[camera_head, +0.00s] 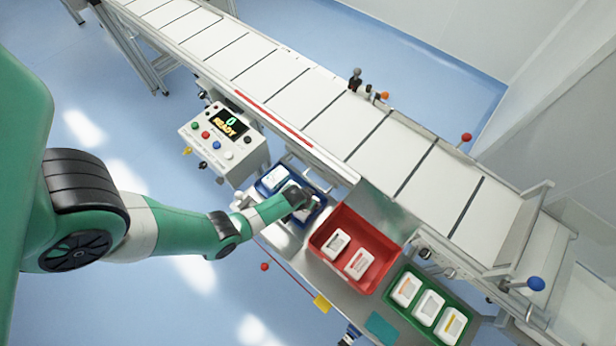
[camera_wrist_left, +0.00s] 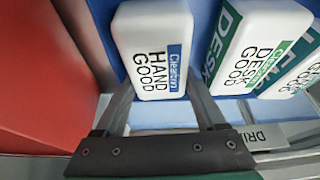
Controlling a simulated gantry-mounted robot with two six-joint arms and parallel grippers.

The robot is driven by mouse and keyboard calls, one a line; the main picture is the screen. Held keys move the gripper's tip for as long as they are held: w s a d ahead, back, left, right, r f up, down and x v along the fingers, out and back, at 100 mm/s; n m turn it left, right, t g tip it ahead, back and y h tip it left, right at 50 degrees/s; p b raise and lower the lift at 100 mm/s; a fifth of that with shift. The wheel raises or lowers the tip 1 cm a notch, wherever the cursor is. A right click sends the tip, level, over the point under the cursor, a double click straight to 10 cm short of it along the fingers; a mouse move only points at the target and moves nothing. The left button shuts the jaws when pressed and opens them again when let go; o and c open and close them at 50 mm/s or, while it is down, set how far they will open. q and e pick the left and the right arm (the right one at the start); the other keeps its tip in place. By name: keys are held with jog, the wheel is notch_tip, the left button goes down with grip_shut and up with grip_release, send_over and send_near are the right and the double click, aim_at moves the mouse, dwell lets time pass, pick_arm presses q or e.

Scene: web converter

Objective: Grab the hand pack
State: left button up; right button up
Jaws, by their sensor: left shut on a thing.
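The hand pack (camera_wrist_left: 150,62) is a white rounded block with a blue label strip and the words "HAND GOOD", seen in the left wrist view. My left gripper (camera_wrist_left: 158,88) has a finger on either side of it and is shut on it. In the head view my left gripper (camera_head: 300,204) is at the blue tray (camera_head: 322,204) and hides most of the hand pack there. A desk pack (camera_wrist_left: 258,50) with a green label stands beside it to the right, with another partly visible pack (camera_wrist_left: 305,72) beyond. My right gripper is not in view.
The red tray (camera_head: 374,228) beside the blue tray holds two white packs. The green tray (camera_head: 404,314) holds several. A white conveyor (camera_head: 330,105) runs behind the trays.

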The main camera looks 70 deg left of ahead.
pick_arm(q)
jog(key=shift+r+p, duration=0.35)
jog(key=shift+r, duration=0.15)
notch_tip(320, 180, up, 3)
jog(key=shift+f+p, duration=0.1)
jog(key=shift+p, duration=0.8)
jog(key=s+a+r+p, duration=0.2)
jog(key=s+r+p, duration=0.2)
jog(key=s, duration=0.2)
jog(key=s+a+r+p, duration=0.3)
jog(key=s+r+p, duration=0.1)
jog(key=s, duration=0.3)
jog(key=shift+a+r, duration=0.25)
jog(key=shift+r, duration=0.35)
jog(key=shift+w+r, duration=0.1)
